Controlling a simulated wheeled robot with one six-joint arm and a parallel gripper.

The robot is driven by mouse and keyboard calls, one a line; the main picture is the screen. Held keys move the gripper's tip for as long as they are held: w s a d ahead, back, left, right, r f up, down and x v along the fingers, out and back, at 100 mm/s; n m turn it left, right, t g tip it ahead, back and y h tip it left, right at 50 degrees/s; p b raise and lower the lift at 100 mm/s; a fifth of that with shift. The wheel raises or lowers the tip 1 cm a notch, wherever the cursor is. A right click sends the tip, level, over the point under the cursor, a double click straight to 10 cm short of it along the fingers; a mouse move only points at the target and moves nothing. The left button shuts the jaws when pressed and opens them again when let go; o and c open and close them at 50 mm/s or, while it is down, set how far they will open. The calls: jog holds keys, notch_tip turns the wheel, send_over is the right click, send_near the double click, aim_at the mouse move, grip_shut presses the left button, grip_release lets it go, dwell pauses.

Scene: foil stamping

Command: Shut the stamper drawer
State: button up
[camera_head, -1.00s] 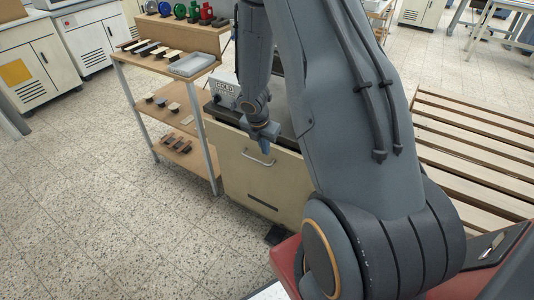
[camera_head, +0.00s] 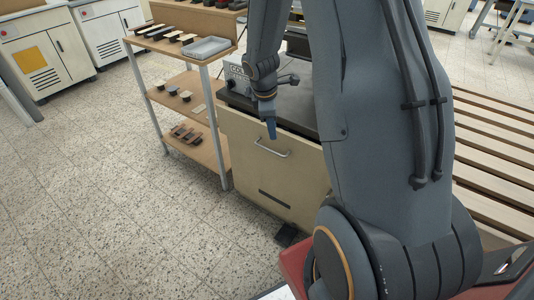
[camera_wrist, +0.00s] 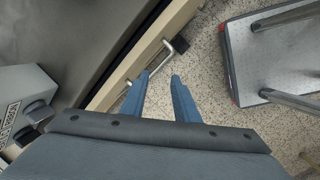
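The stamper drawer has a cream front (camera_head: 245,160) with a bar handle (camera_head: 284,154) in the head view. The front stands out slightly from the dark top (camera_head: 300,110) of the stamper cabinet. In the wrist view the drawer's cream upper edge (camera_wrist: 125,80) runs diagonally, with the metal handle (camera_wrist: 178,46) on its outer side. My gripper (camera_head: 271,136) points down just above the handle. In the wrist view its two blue fingers (camera_wrist: 159,76) are apart with nothing between them. The fingertips lie close to the drawer's outer face; I cannot tell whether they touch it.
A wooden shelf unit (camera_head: 195,80) with stamps and a grey tray (camera_head: 207,47) stands left of the cabinet. A slatted wooden surface (camera_head: 490,140) lies right of my arm. A grey tray-like platform (camera_wrist: 265,50) is at right in the wrist view. Open floor lies front-left.

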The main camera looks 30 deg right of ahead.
aim_at(269, 150)
jog(key=shift+w+d+f+m+b, duration=0.1)
jog(key=shift+w+f+m+b, duration=0.45)
jog(key=shift+f+m+b, duration=0.85)
jog(key=shift+w+d+f+m+b, duration=0.2)
jog(key=shift+w+f+m, duration=0.6)
jog(key=shift+f, duration=1.45)
jog(key=shift+w+a+f+m+b, duration=0.1)
jog(key=shift+w+f+m+b, duration=0.25)
jog(key=shift+f+m+b, duration=0.85)
jog(key=shift+f+p, duration=0.35)
jog(key=shift+f, duration=0.25)
grip_shut()
